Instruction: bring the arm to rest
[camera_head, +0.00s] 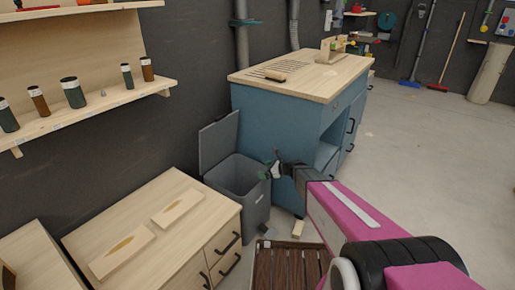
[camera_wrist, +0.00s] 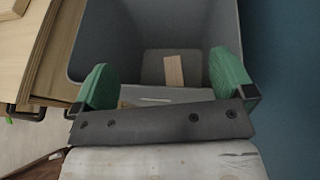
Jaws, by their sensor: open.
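My gripper (camera_wrist: 162,88) is open, its two green fingers spread apart in the wrist view with nothing between them. In the head view my gripper (camera_head: 272,168) is small, at the end of my pink and grey arm stretched forward. It is over the front right edge of an open grey bin (camera_head: 256,207). In the wrist view the bin (camera_wrist: 90,35) lies below the fingers, and a small wooden piece (camera_wrist: 174,71) is inside it.
A low wooden cabinet (camera_head: 190,255) with two wooden boards stands left of the bin. A blue workbench (camera_head: 270,125) stands behind and right. A slatted brown crate (camera_head: 290,268) and a wood block (camera_head: 298,229) are on the floor. The floor at right (camera_head: 420,160) is clear.

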